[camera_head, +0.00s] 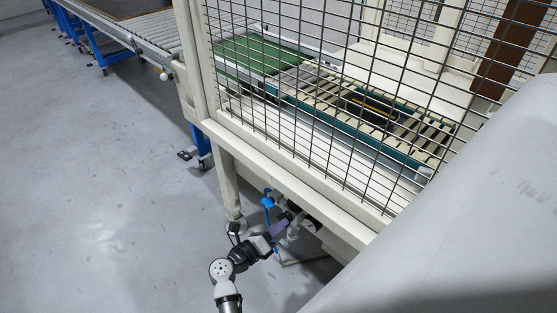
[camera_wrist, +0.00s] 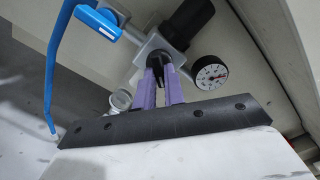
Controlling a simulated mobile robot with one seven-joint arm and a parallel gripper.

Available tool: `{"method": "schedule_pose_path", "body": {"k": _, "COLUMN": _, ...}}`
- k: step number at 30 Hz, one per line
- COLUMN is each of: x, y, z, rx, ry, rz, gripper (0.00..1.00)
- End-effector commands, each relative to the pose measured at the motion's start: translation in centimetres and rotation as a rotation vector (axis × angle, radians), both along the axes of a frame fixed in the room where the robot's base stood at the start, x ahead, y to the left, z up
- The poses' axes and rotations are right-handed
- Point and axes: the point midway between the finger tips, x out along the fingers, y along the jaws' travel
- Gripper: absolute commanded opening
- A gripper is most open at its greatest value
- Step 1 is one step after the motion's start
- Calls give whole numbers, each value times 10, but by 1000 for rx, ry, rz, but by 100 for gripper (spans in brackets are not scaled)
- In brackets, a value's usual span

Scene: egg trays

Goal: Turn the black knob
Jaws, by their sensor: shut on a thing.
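The black knob (camera_wrist: 160,57) shows in the wrist view as a small dark part between the purple fingertips, on a grey valve body; the fingers hide most of it. My gripper (camera_wrist: 161,72) is shut on it, with a finger on each side. In the head view my gripper (camera_head: 281,223) reaches up and right to the valve fittings under the fenced machine's lower beam. The knob's turn angle cannot be read.
A round pressure gauge (camera_wrist: 210,73) sits right of the fingers, with a black cylinder (camera_wrist: 188,22) above. A blue valve handle (camera_wrist: 97,22) and blue hose (camera_wrist: 58,60) are at left. The cream frame beam (camera_head: 290,180) hangs above my gripper; open floor (camera_head: 100,200) lies left.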

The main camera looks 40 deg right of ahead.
Motion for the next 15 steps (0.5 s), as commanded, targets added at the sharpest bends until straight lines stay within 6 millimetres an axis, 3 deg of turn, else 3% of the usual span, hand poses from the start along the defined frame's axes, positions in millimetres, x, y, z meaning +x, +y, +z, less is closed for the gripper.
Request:
{"method": "schedule_pose_path", "body": {"k": 10, "x": -1, "y": 1, "z": -1, "rx": 2, "ry": -1, "rz": -1, "gripper": 0}}
{"method": "schedule_pose_path", "body": {"k": 11, "x": 0, "y": 1, "z": -1, "rx": 2, "ry": -1, "rz": -1, "gripper": 12}}
{"method": "schedule_pose_path", "body": {"k": 15, "x": 0, "y": 0, "z": -1, "rx": 1, "ry": -1, "rz": 0, "gripper": 30}}
